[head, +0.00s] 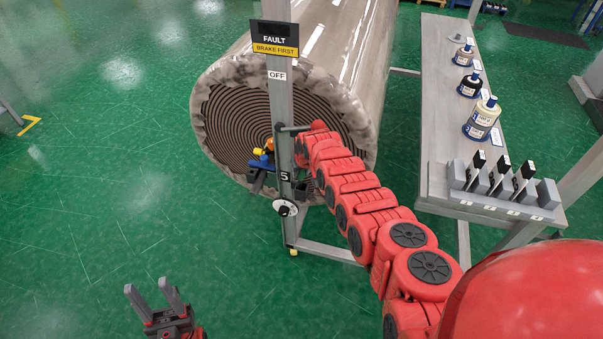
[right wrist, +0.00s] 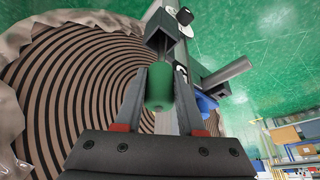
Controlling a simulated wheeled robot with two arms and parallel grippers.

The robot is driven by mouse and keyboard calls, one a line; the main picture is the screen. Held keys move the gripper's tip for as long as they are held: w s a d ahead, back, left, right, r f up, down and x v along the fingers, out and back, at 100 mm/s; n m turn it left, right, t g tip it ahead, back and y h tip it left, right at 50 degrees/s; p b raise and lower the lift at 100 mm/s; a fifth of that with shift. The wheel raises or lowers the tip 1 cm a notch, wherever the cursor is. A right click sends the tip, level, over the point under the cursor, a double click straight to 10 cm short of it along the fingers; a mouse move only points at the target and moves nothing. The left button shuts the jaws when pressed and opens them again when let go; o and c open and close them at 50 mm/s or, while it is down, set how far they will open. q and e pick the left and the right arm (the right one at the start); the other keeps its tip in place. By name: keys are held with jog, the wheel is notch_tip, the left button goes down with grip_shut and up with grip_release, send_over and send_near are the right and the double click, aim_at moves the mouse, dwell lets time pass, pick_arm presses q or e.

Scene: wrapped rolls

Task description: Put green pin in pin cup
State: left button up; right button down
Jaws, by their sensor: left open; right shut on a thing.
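My right gripper (right wrist: 163,76) is shut on the green pin (right wrist: 158,92), a short green cylinder between its two fingers in the right wrist view. A dark box-like fitting (right wrist: 184,52) on the post is just beyond the fingertips; I cannot tell whether it is the pin cup or whether the pin touches it. In the head view my right arm reaches to the post, where the gripper is small and partly hidden, and the pin cannot be made out. My left gripper (head: 152,291) is open and empty at the lower left, over the floor.
A bench (head: 437,100) at right holds several spools and a grey rack (head: 505,188).

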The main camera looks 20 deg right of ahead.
jog(key=shift+w+d+f, duration=0.1)
jog(key=shift+w+f, duration=0.05)
jog(key=shift+f, duration=0.05)
jog(key=shift+f, duration=0.2)
jog(key=c, duration=0.5)
grip_release()
jog(key=shift+r, duration=0.1)
